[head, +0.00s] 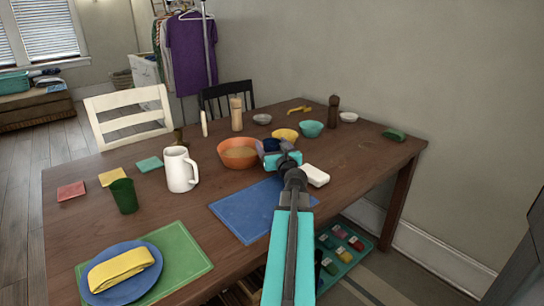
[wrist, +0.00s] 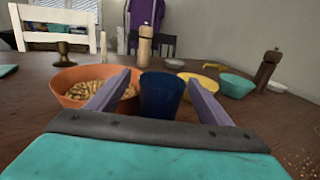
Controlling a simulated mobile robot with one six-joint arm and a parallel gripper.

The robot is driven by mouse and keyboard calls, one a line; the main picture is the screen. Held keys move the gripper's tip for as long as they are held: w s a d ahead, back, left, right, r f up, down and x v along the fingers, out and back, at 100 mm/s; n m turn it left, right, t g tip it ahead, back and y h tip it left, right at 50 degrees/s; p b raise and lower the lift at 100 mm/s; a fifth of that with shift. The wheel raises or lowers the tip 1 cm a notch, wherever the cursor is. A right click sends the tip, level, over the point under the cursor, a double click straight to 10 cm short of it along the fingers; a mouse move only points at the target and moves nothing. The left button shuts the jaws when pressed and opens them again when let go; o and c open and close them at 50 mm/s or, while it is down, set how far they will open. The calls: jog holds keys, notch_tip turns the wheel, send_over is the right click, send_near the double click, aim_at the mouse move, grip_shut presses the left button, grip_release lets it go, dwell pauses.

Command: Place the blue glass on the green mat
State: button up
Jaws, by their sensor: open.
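The blue glass (wrist: 162,94) stands upright on the table in the wrist view, between the two fingers of my gripper (wrist: 158,88). The fingers are apart, one on each side of the glass, with no clear contact. In the head view the glass (head: 271,146) is mostly hidden behind my gripper (head: 271,154). The green mat (head: 192,254) lies at the table's front left. A blue plate (head: 136,289) with a folded yellow cloth (head: 122,269) covers much of the mat's left part; its right part is bare.
An orange bowl (head: 238,150) stands close left of my gripper. A white pitcher (head: 180,170), a green cup (head: 124,195) and a blue mat (head: 238,213) lie toward the green mat. A white block (head: 315,175) is just right of my gripper.

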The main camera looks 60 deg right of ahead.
aim_at(269, 139)
jog(key=shift+x, duration=1.6)
jog(key=shift+b+x, duration=0.3)
jog(key=shift+x, duration=0.7)
jog(key=shift+s+d, duration=0.1)
jog(key=shift+s, duration=0.05)
jog(key=c, duration=1.7)
jog(key=shift+c, duration=0.2)
jog(key=shift+r, duration=0.15)
